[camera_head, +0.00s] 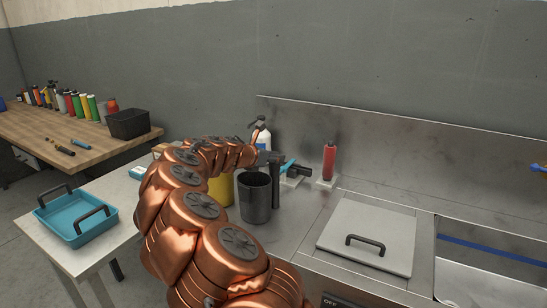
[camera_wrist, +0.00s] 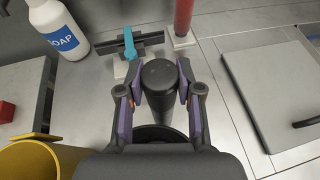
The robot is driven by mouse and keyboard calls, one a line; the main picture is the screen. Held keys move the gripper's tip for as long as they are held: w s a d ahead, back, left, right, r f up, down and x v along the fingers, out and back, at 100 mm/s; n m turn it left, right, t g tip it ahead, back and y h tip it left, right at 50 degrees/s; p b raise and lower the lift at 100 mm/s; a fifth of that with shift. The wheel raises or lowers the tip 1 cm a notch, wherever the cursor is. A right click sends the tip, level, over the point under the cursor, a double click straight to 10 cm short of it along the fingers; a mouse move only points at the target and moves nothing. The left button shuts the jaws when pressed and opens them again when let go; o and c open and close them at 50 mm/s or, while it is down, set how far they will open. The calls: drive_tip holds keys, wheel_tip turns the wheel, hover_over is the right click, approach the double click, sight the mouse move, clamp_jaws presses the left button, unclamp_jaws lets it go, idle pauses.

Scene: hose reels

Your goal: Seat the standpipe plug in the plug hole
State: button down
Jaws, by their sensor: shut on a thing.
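The standpipe plug (camera_wrist: 160,76) is a dark upright cylinder with a round top. My gripper (camera_wrist: 160,90) is shut on it, a finger with a purple pad on each side. In the head view the plug (camera_head: 277,182) hangs down from my gripper (camera_head: 272,157), beside the right rim of a dark grey container (camera_head: 254,200). Part of this container (camera_wrist: 158,134) shows under the gripper in the wrist view. I cannot tell whether the plug's lower end touches anything. I cannot make out the plug hole. A sink basin (camera_head: 490,272) is partly in view at the right.
A white lid with a black handle (camera_head: 365,233) lies left of the basin. Behind the plug stand a blue-handled fitting (camera_wrist: 129,44), a red bottle (camera_head: 329,160) and a soap bottle (camera_wrist: 57,28). A yellow bucket (camera_wrist: 40,160) is at the left. A wall backs the counter.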

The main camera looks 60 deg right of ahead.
drive_tip(key=shift+f, duration=0.1)
drive_tip(key=c, duration=0.8)
unclamp_jaws()
drive_tip(key=shift+o, duration=0.2)
drive_tip(key=b+v, duration=0.1)
drive_tip(key=v, duration=1.1)
